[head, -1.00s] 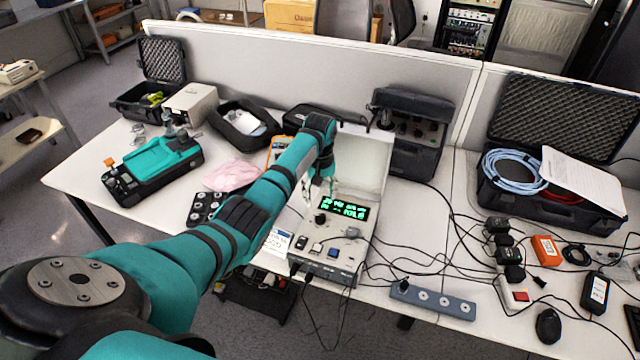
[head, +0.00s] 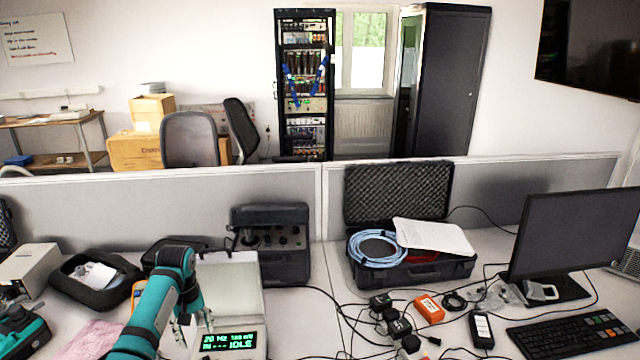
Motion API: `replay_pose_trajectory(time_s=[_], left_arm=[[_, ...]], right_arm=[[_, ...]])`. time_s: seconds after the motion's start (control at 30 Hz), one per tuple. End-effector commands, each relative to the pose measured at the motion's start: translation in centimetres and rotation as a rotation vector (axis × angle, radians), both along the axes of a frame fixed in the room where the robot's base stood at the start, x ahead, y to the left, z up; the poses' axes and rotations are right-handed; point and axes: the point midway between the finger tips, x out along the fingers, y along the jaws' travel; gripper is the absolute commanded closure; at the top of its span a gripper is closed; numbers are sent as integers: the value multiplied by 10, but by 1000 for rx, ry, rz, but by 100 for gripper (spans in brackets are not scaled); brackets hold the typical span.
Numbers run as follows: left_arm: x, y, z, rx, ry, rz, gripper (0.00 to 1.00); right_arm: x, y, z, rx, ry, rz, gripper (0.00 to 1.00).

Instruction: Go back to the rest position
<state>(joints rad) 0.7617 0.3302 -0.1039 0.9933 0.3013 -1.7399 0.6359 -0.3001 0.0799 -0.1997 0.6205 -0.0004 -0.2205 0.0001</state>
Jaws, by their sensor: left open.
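My left arm comes in from the bottom left in the head view. Its gripper (head: 186,328) points down, open, in front of the raised pale lid and just left of the lit display of the calibration unit (head: 258,348). The display shows green text reading "20 Hz" and "IDLE". I see nothing held between the fingers. Whether the fingertips touch the unit cannot be told. The lower part of the unit is cut off by the frame.
A monitor (head: 575,235) and keyboard (head: 575,335) are at right. Cables and adapters clutter the middle. A grey partition (head: 120,205) runs behind the table.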

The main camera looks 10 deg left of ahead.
Motion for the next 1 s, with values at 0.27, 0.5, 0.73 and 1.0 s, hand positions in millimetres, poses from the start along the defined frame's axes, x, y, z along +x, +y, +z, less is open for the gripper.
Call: replay_pose_trajectory(time_s=[0.27, 0.5, 0.73, 1.0], left_arm=[[-93, -64, -78, 73, -52, -358, 46], [-206, -122, -91, 92, -143, -654, 46], [-272, -147, -70, 99, -206, -786, 46], [-319, -159, -41, 106, -255, -865, 46]], right_arm=[[0, 0, 0, 0, 0, 0, 60], [0, 1, 0, 1, 0, -1, 60], [0, 1, 0, 1, 0, 0, 60], [0, 1, 0, 1, -1, 0, 60]])
